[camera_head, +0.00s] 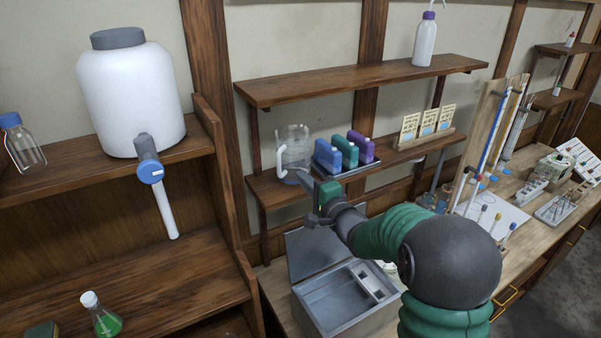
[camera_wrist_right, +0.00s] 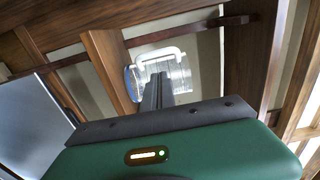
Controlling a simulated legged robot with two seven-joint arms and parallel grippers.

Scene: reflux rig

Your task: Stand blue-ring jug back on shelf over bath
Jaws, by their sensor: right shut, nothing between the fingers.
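A clear glass jug (camera_head: 294,150) with a handle on its left side stands upright on the left end of the lower shelf (camera_head: 268,192); bluish colour shows near its base. The jug also shows in the right wrist view (camera_wrist_right: 168,68), beyond the fingertips. The grey bath (camera_head: 350,318) stands on the bench below the shelf, its lid raised. My right gripper (camera_head: 312,206) is just in front of the shelf edge, below the jug. Its fingers (camera_wrist_right: 157,92) are shut and empty. Whether they touch anything is unclear. My left gripper is not in view.
A tray of blue, green and purple bottles (camera_head: 347,168) sits right of the jug, then a card stand (camera_head: 425,143). The upper shelf (camera_head: 350,84) overhangs them and holds a wash bottle (camera_head: 424,42). A large white tank (camera_head: 130,95) stands on the left shelving.

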